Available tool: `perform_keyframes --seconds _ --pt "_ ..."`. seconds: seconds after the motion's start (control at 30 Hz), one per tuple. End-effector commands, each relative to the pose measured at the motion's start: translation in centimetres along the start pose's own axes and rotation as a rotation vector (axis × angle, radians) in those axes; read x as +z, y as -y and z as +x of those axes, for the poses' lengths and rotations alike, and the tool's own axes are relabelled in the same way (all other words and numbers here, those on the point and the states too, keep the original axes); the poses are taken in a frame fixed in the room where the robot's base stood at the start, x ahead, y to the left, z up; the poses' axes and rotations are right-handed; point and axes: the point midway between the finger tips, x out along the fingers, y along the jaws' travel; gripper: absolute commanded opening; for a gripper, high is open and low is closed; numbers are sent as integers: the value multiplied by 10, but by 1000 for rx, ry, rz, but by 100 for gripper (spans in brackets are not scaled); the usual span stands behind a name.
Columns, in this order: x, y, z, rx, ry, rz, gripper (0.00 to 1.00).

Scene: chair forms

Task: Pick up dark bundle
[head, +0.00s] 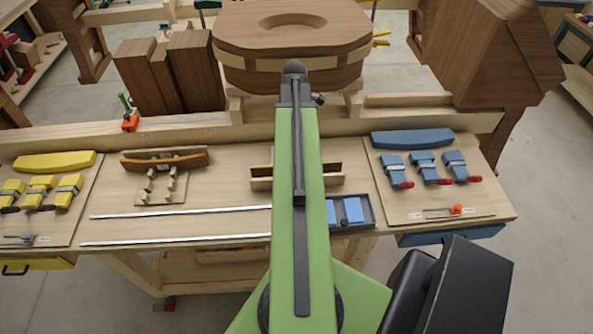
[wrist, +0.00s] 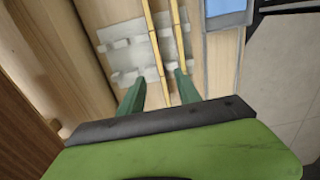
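No thing in view is plainly a dark bundle. The nearest match is a pair of thin strips, dark-faced with pale edges (head: 327,169), standing at the middle of the bench and partly hidden behind my arm in the head view. In the wrist view two narrow strips (wrist: 155,42) stand side by side on a pale slotted holder (wrist: 121,58). My gripper (wrist: 160,84) is open above them. The left strip runs between the fingers, and the right one reaches the right finger. Whether they touch is unclear. My gripper is hidden in the head view.
A tray with blue pieces (head: 364,212) lies right of the strips. Yellow parts (head: 55,161) lie at the left and blue parts (head: 412,139) at the right. A brown curved piece (head: 165,161) rests left of centre. Large wooden forms (head: 290,40) stand behind the bench.

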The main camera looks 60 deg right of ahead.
Motion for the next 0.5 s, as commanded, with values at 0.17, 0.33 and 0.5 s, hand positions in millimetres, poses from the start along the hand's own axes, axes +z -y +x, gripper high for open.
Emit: perform_keyframes --seconds 0.17,0.33,0.5 --pt "5 -1 46 0 0 9 40" --pt "7 -1 81 0 0 12 40" --pt "8 -1 109 0 0 13 40"
